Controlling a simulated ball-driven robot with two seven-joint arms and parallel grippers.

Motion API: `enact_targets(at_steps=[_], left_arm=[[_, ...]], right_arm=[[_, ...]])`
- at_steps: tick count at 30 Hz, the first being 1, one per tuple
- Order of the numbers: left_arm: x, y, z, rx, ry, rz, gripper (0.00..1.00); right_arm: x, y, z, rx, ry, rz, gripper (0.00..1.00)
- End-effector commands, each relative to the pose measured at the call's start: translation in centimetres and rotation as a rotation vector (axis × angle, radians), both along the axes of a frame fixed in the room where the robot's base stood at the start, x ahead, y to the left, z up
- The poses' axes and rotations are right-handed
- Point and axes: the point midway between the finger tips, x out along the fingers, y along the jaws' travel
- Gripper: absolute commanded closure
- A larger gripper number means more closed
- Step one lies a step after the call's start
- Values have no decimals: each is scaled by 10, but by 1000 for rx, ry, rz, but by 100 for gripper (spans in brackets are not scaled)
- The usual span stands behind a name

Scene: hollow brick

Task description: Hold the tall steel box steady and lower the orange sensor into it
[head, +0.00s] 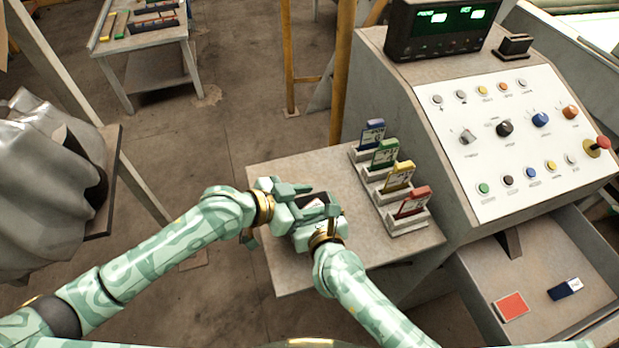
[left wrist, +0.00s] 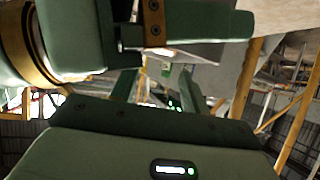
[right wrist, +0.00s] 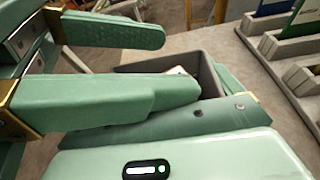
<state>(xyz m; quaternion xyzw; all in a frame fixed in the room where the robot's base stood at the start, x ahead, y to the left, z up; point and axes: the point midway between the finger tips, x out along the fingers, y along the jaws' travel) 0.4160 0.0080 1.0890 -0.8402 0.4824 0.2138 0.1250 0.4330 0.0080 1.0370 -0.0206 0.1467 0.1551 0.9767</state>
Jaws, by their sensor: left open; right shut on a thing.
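The steel box (head: 321,196) stands at the near left of the small grey table, mostly hidden by my grippers. Its dark open top and grey wall (right wrist: 207,74) show in the right wrist view. A small pale piece (right wrist: 178,71) shows inside the opening; I cannot tell whether it is part of the sensor. I see no clearly orange sensor. My right gripper (head: 318,229) is shut on the box from the near side.
A rack with several coloured cards (head: 390,185) stands right of the box. The control console (head: 520,140) rises beyond it. A drawer (head: 540,322) at lower right holds a red card (head: 511,307) and a blue piece (head: 565,289). The table's front right (head: 370,255) is free.

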Motion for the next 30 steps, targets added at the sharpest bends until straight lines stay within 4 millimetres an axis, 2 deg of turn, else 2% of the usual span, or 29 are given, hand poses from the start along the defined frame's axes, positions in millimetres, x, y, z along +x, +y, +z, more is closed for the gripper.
enact_targets(at_steps=[3, 18, 27, 28, 29, 30], left_arm=[[-6, -4, 14, -7, 7, -9, 44], [-2, -4, 75, -11, 1, -4, 44], [-2, -3, 80, -12, 3, -2, 44], [-2, -3, 80, -12, 3, -2, 44], [-2, -4, 80, -12, 3, -2, 44], [-2, -3, 80, -12, 3, -2, 44]], right_arm=[[4, -2, 3, -1, -9, -4, 43], [1, -1, 0, -6, -3, 0, 43], [1, -1, 0, -7, -2, 0, 43], [0, -1, 0, -7, -2, 0, 6], [0, -1, 0, -7, -2, 1, 0], [0, -1, 0, -7, -1, 0, 0]])
